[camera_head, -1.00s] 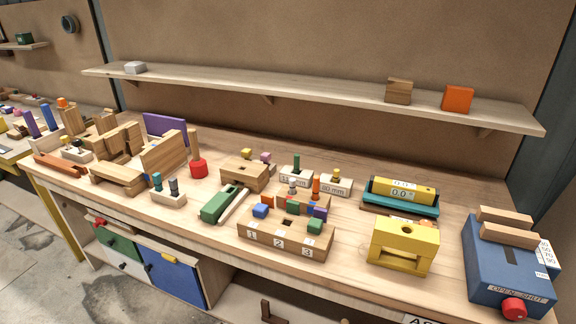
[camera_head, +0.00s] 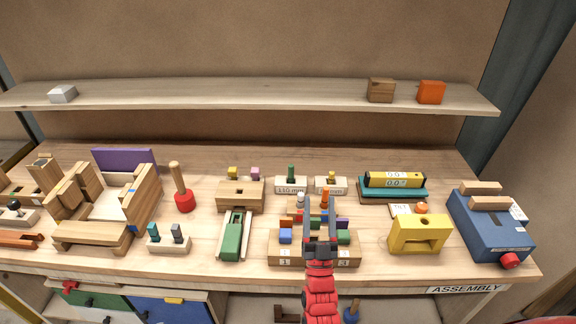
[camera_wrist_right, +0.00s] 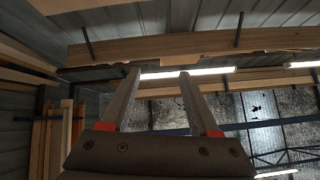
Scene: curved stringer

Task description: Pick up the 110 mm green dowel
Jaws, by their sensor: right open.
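The green dowel (camera_head: 291,172) stands upright in a small pale block (camera_head: 290,188) whose label appears to read 110 mm, toward the back of the bench. My right gripper (camera_head: 321,212) comes in from the bottom of the head view, in front of the numbered wooden block. It is open and empty, apart from the dowel, which is beyond it and slightly left in the picture. In the right wrist view its two fingers (camera_wrist_right: 160,80) are spread, with only roof beams and lights behind them. My left gripper is not in view.
A matching block with a yellow peg (camera_head: 331,184) stands right of the dowel's block. The numbered block (camera_head: 275,258) with coloured pieces lies under my gripper. A yellow bridge-shaped block (camera_head: 420,234) and a blue box (camera_head: 490,232) stand right. A shelf (camera_head: 240,95) runs above.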

